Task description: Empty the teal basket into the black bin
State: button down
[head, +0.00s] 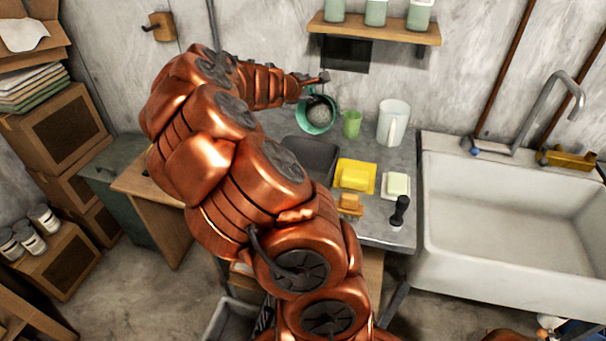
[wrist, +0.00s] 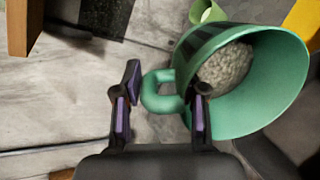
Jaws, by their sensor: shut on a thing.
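The teal basket (head: 317,129) looks like a round pail with a loop handle and holds a pale grey, grainy mass. It is tilted, with its mouth toward the head camera, and it also shows in the wrist view (wrist: 265,105). My gripper (wrist: 162,103) has its fingers on either side of the handle and is shut on it; in the head view my gripper (head: 312,84) is at the basket's upper edge. The black bin (head: 312,157) is a low dark tray on the counter, just below the basket in the head view and partly hidden by my arm.
A green cup (head: 351,124) and a white pitcher (head: 393,122) stand right of the basket. A yellow dish (head: 354,176), a pale dish (head: 396,185) and a black-handled tool (head: 399,210) lie nearer. A wooden shelf (head: 375,30) hangs above; a sink (head: 510,255) is at right.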

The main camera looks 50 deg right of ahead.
jog(key=shift+f+b, duration=0.95)
jog(key=shift+f, duration=0.15)
jog(key=shift+r, duration=0.1)
dwell(0.5)
jog(key=shift+s+a+r+h, duration=0.15)
jog(key=shift+a+r+h, duration=0.15)
jog(key=shift+a+h, duration=0.25)
jog(key=shift+s+a+r+h, duration=0.1)
jog(key=shift+a+r+h, duration=0.25)
jog(key=shift+h, duration=0.2)
jog(key=shift+a+f+b, duration=0.2)
jog(key=shift+f+b, duration=0.05)
jog(key=shift+b, duration=0.85)
jog(key=shift+a+h+b, duration=0.2)
jog(key=shift+h+b, duration=0.2)
jog(key=shift+b, duration=0.7)
jog(key=b, duration=0.4)
jog(key=shift+s+a+r+h, duration=0.15)
jog(key=shift+a+r+h, duration=0.1)
jog(key=shift+a+h, duration=0.15)
jog(key=shift+a+m+b, duration=0.1)
jog(key=shift+m+b, duration=0.2)
jog(key=shift+b, duration=0.35)
